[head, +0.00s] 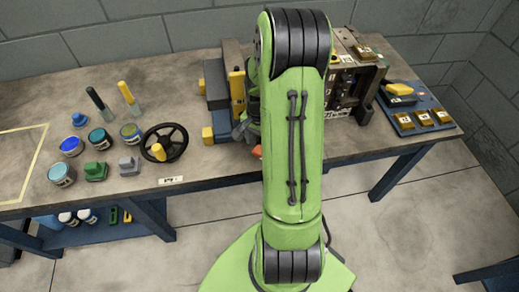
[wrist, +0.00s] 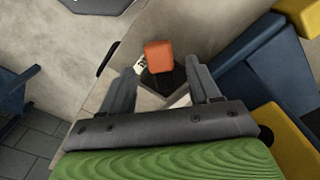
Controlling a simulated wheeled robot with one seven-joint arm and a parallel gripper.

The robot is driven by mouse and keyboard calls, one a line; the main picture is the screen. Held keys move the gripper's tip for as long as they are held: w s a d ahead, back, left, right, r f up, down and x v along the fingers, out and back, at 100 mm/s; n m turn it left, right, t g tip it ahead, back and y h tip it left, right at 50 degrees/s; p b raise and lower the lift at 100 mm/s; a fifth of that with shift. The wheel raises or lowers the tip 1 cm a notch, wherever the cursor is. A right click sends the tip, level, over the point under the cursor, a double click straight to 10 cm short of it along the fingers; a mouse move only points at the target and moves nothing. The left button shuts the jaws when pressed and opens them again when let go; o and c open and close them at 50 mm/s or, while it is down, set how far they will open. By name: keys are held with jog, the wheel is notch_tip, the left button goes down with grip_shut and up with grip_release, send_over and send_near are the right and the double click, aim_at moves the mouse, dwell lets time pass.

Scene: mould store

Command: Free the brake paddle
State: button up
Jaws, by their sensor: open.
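An orange paddle-like block (wrist: 158,56), which looks like the brake paddle, shows in the wrist view on a dark base above the tabletop. My gripper (wrist: 161,68) is open. Its two grey fingers stand apart on either side of the orange block in the picture, and I see no contact. I cannot tell the depth between them. In the head view a small bit of orange (head: 257,152) shows at the bench's front edge beside my green arm. My arm hides most of the machine's middle there.
Blue and yellow blocks (wrist: 285,75) stand close on the right in the wrist view. In the head view, a black handwheel (head: 164,143), several jars and bottles stand left on the bench (head: 200,165). A blue tray (head: 440,126) with brass-coloured blocks lies right.

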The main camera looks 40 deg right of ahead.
aim_at(260, 148)
notch_tip(260, 148, down, 3)
jog(key=shift+b, duration=0.3)
jog(key=c, duration=1)
jog(key=shift+c, duration=0.2)
jog(key=shift+s+n, duration=0.15)
jog(key=shift+n, duration=0.15)
jog(key=n, duration=0.1)
jog(key=s+n, duration=0.1)
jog(key=shift+d+n, duration=0.25)
jog(key=shift+n, duration=0.05)
jog(key=n, duration=0.2)
jog(key=s+d+n, duration=0.1)
jog(key=n, duration=0.1)
jog(key=shift+d+n, duration=0.1)
jog(key=shift+n, duration=0.2)
jog(key=n, duration=0.1)
jog(key=d+n, duration=0.1)
jog(key=n, duration=0.2)
jog(key=shift+s+d, duration=0.25)
jog(key=shift+s, duration=0.15)
jog(key=shift+d+n, duration=0.35)
jog(key=shift+n, duration=0.65)
jog(key=shift+d+n, duration=0.35)
jog(key=shift+n, duration=0.65)
